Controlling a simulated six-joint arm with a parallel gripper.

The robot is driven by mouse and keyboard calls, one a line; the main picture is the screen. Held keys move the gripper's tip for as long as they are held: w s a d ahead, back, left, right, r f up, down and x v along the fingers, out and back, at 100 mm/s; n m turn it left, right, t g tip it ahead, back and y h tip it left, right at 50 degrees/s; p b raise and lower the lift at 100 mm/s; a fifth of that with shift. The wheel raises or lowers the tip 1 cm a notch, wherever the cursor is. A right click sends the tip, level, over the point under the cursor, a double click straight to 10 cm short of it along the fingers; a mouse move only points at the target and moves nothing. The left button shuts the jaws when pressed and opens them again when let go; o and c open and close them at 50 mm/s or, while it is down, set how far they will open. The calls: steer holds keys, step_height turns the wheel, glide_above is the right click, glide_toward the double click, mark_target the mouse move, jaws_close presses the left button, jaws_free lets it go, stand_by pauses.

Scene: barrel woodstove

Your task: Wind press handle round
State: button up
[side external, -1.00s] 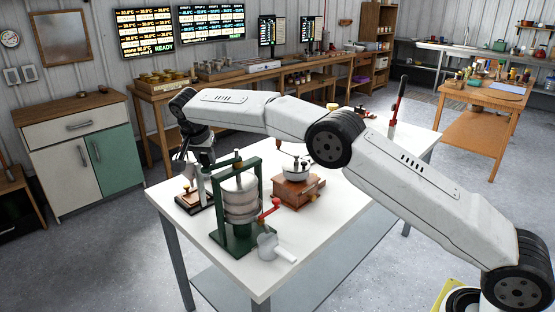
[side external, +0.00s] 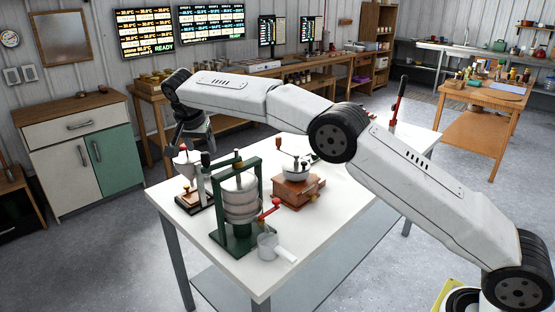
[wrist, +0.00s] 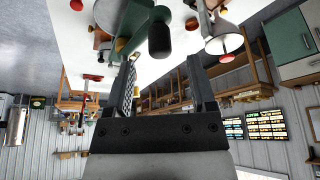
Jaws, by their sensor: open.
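The press (side external: 240,205) has a green frame around a pale barrel and stands near the front left of the white table. A black upright grip (side external: 237,154) shows at its top. In the wrist view, a black grip (wrist: 160,40) beside a green part of the press (wrist: 128,42) lies past the fingertips, roughly in line with the gap. My gripper (side external: 193,143) is open and empty, above and behind the press, over the funnel device. In the wrist view its two fingers (wrist: 163,65) stand apart. The fingertips in the side view are partly lost against the background.
A device with a pale funnel and red knob (side external: 184,160) stands close behind the press. A wooden grinder (side external: 298,190) is to its right, and a white cup with a handle (side external: 272,247) is in front. The table's front right (side external: 330,235) is clear.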

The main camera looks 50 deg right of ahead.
steer(key=v, duration=0.3)
steer(key=shift+r, duration=0.15)
jaws_close()
steer(key=s+d+r+m+t+y, duration=0.1)
steer(key=s+t, duration=0.3)
steer(key=s, duration=0.7)
steer(key=shift+d+r+m, duration=0.35)
steer(key=shift+d+m, duration=0.2)
steer(key=shift+m, duration=0.05)
